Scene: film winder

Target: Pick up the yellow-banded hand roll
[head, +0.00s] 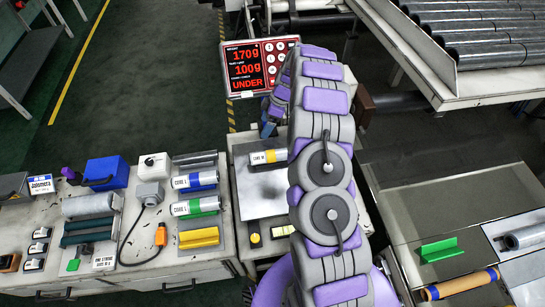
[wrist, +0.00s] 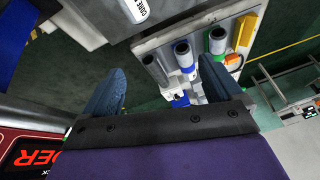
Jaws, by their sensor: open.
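A white roll (head: 268,157) with a yellow band and a "CORE M" label lies on the metal plate (head: 262,190) below the scale display. In the wrist view, a white roll end with a "CORE" label (wrist: 138,8) shows at the top edge; its band is out of frame.
The display (head: 258,68) reads 170g, 100g and UNDER. The left bench holds a blue-banded roll (head: 194,181), a green-banded roll (head: 195,206), a yellow block (head: 198,237) and a blue box (head: 106,172). A green angled piece (head: 438,249) and a grey roll (head: 526,236) lie right.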

